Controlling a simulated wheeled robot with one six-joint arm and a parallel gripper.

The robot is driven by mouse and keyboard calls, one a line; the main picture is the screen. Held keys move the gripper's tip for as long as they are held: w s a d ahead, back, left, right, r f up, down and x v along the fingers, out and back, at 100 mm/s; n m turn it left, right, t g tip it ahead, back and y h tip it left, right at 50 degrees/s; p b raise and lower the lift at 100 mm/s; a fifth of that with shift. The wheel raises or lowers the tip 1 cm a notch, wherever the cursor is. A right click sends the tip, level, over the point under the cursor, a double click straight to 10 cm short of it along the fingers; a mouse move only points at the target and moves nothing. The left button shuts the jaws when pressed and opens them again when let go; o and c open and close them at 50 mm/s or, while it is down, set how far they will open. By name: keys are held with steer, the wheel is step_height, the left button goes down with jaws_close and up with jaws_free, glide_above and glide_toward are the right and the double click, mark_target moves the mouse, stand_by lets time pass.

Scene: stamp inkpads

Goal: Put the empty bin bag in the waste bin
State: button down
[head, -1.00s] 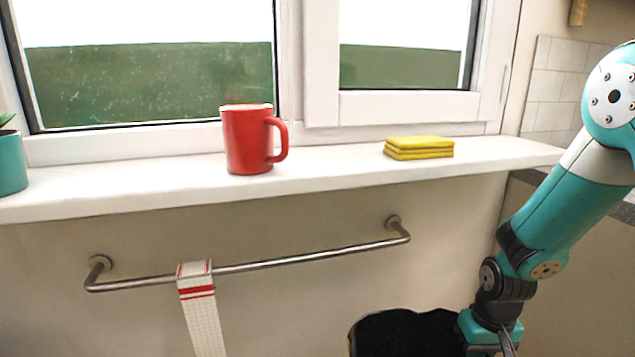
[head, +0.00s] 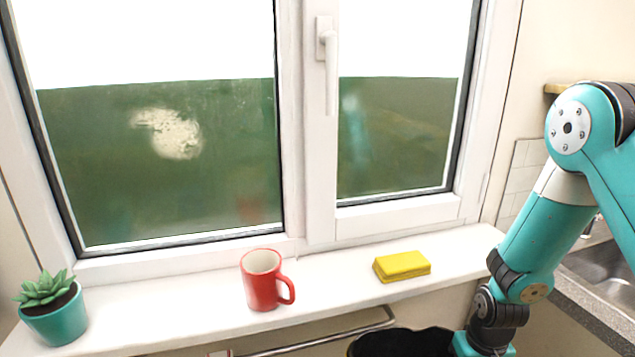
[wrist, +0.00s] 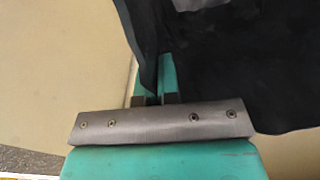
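The empty bin bag, black and loose, shows at the bottom edge of the head view (head: 405,343) and fills the upper right of the wrist view (wrist: 225,70). My gripper (wrist: 155,92) is shut on the bag's edge, with black film pinched between its two fingers. The bag hangs open beside the gripper. In the head view my gripper is mostly cut off by the lower edge. The waste bin is in neither view.
A counter with a sink (head: 605,270) is at right.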

steer(key=shift+s+r, duration=0.1)
steer(key=shift+r, duration=0.35)
steer(key=shift+f, duration=0.2)
steer(key=w+a+f+n+b, duration=0.1)
steer(key=a+f+b, duration=0.4)
steer(key=f+b, duration=0.5)
steer(key=w+a+f+n+b, duration=0.1)
steer(key=a+f+n+b, duration=0.2)
steer(key=f+b, duration=0.7)
steer(key=w+a+f+n+b, duration=0.1)
steer(key=a+f+b, duration=0.6)
steer(key=b, duration=1.2)
steer(key=shift+w+a+f+n+b, duration=0.2)
steer(key=shift+f+n, duration=0.1)
steer(key=shift+f, duration=0.45)
steer(key=shift+w+a+f+n+b, duration=0.1)
steer(key=shift+a+f+n+b, duration=0.15)
steer(key=shift+f, duration=0.45)
steer(key=shift+a+f+b, duration=0.15)
steer(key=shift+a+b, duration=0.15)
steer(key=shift+b, duration=0.05)
step_height(320, 180, down, 20)
steer(key=b, duration=0.9)
